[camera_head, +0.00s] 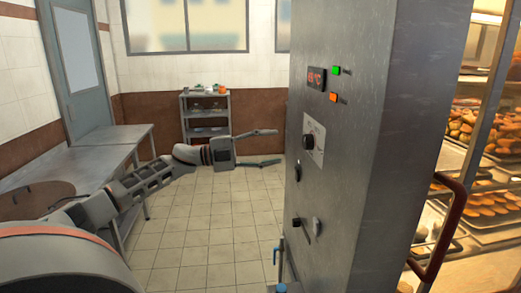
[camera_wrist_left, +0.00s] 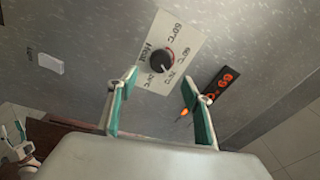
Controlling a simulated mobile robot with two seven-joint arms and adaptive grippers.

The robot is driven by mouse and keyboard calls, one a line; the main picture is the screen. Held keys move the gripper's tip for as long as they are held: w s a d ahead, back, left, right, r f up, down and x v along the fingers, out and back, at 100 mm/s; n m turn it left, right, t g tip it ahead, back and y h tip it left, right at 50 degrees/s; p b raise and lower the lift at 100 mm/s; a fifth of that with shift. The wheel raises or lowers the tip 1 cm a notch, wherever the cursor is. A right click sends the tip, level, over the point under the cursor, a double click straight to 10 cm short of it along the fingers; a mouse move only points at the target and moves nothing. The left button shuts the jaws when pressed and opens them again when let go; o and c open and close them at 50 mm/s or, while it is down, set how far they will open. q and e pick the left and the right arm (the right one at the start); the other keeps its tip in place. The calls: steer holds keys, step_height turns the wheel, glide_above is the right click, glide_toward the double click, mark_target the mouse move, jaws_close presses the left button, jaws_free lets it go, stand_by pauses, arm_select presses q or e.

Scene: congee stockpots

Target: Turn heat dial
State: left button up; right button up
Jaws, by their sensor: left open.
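The heat dial (camera_head: 307,142) is a round black knob on a pale label plate on the side of the tall grey metal cabinet (camera_head: 340,215). In the left wrist view the dial (camera_wrist_left: 163,60) has a red part, a white pointer mark and temperature markings around it. My left gripper (camera_head: 279,147) is open and empty, its fingers spread one above the other, pointing toward the dial from the left. In the left wrist view the open left gripper (camera_wrist_left: 159,83) has its teal-padded fingertips either side of the plate's near edge, apparently short of the knob. My right gripper is not in view.
A red digital display (camera_head: 316,78), a green light (camera_head: 336,71) and an orange light (camera_head: 334,98) sit above the dial. A small black knob (camera_head: 296,222) is below. Racks of baked goods (camera_head: 485,130) stand right, a steel table (camera_head: 112,140) left. The tiled floor between is free.

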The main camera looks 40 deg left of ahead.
arm_select(q)
steer(key=shift+v, duration=1.5)
steer(key=shift+f, duration=0.1)
steer(key=s+d+f+n+t+y, duration=0.15)
steer(key=d+f+n, duration=0.25)
steer(key=f, duration=0.6)
steer(key=s+d+f+n+y, duration=0.1)
steer(key=d+f+n+y, duration=0.2)
steer(key=f, duration=0.6)
steer(key=s+d+f+n+t+y, duration=0.1)
steer(key=d+f+n, duration=0.4)
steer(key=f, duration=0.5)
steer(key=s+d+f+n+g+y, duration=0.5)
steer(key=s+d+f+n, duration=0.2)
steer(key=s+d+f, duration=1.2)
step_height(320, 180, down, 2)
steer(key=s, duration=0.2)
steer(key=shift+s+f+n, duration=0.2)
steer(key=shift+s+n, duration=0.1)
steer(key=shift+s, duration=0.1)
steer(key=shift+g, duration=0.25)
